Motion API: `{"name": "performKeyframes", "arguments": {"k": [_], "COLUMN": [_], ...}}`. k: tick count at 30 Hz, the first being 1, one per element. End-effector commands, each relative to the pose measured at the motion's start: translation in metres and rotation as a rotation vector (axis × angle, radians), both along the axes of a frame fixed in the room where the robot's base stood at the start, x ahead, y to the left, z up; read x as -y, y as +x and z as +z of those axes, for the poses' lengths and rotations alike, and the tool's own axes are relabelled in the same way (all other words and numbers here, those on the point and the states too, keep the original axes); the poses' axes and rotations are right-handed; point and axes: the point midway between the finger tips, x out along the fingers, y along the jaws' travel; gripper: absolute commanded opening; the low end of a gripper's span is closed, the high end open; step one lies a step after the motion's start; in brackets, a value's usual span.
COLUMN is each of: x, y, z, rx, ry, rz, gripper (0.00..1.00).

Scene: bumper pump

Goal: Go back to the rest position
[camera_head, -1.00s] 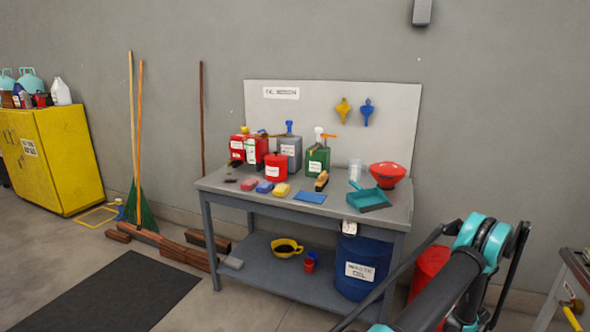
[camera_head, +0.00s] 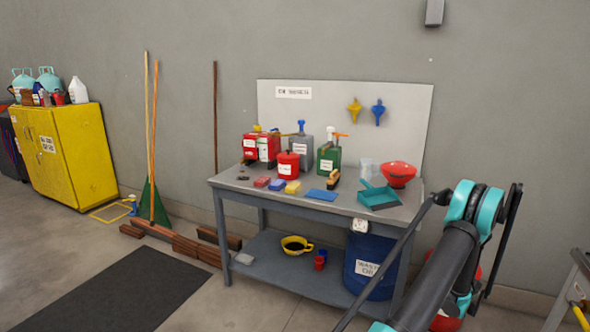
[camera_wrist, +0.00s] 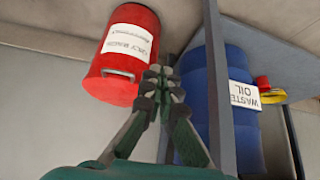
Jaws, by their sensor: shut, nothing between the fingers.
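My gripper (camera_wrist: 157,78) shows in the wrist view with its fingertips together and nothing between them. It points at the gap between a red can with a white label (camera_wrist: 126,55) and the grey table leg (camera_wrist: 218,85). In the head view my arm, black with teal joints, reaches across the lower right, and my gripper is not visible there.
The grey workbench (camera_head: 330,208) holds cans, sponges, a teal dustpan (camera_head: 378,196) and a red funnel-like item (camera_head: 398,174). The blue drum (camera_head: 366,262) and a yellow pan (camera_head: 296,245) are on its lower shelf. A yellow cabinet (camera_head: 65,150) stands left.

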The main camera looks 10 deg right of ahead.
Motion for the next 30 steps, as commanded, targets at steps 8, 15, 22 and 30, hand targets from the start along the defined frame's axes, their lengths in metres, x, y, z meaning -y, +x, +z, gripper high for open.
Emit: {"name": "performKeyframes", "arguments": {"k": [8,15,22,30], "x": [-0.095,-0.195,-0.295,-0.406], "y": [0.058,0.083,0.081,0.046], "z": [0.088,0.158,0.213,0.259], "rx": [-0.03,-0.061,-0.094,-0.133], "ry": [0.03,0.052,0.067,0.074], "rz": [0.094,0.173,0.247,0.331], "gripper": [0.0,0.0,0.0,0.0]}}
